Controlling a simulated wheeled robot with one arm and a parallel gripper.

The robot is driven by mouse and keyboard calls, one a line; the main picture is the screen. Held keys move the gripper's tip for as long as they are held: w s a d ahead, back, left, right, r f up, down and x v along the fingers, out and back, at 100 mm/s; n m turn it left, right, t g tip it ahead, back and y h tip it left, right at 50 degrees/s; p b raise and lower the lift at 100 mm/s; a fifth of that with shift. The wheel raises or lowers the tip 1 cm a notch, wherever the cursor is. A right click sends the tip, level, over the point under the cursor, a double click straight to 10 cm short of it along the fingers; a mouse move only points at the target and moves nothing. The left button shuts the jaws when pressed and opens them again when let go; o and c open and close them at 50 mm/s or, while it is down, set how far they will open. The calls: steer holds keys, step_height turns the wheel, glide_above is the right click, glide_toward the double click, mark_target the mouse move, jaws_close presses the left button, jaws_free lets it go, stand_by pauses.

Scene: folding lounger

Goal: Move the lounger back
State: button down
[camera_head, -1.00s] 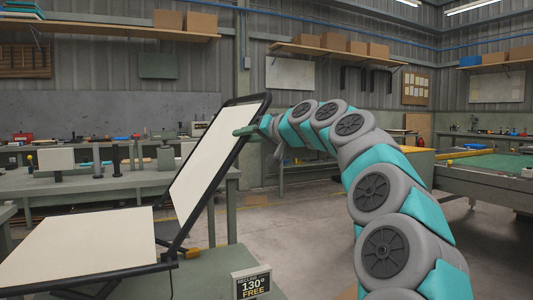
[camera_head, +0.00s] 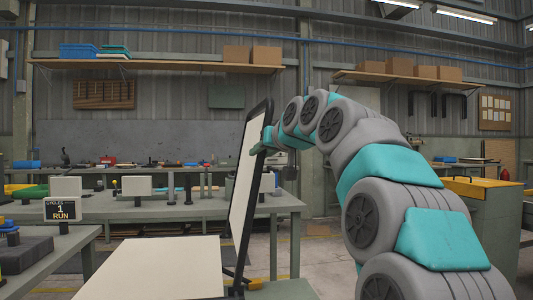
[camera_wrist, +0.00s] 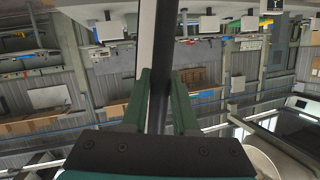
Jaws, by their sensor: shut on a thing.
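The lounger has a pale flat seat panel (camera_head: 165,268) at the bottom of the head view. Its pale backrest (camera_head: 244,175) with a black tube frame (camera_head: 258,200) stands nearly upright at the seat's right end. My gripper (camera_head: 268,140) is at the backrest's right side, near the upper part of the frame. In the wrist view my gripper (camera_wrist: 161,92) has its two green fingers on either side of the black frame bar and is shut on it. The backrest's lower hinge is partly visible, and its fingertips are hard to make out in the head view.
A counter sign (camera_head: 62,209) reading "CYCLES 1 RUN" stands on a bench at left. A long grey workbench (camera_head: 150,208) with small items runs behind the lounger. A yellow-topped cabinet (camera_head: 483,205) stands at right. Some floor shows between bench and cabinet.

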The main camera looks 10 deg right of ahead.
steer(key=c, duration=0.7)
jaws_free()
steer(key=shift+s, duration=0.15)
steer(key=v, duration=0.7)
steer(key=shift+s+r+b, duration=0.1)
steer(key=shift+s+b, duration=0.15)
steer(key=shift+b, duration=0.15)
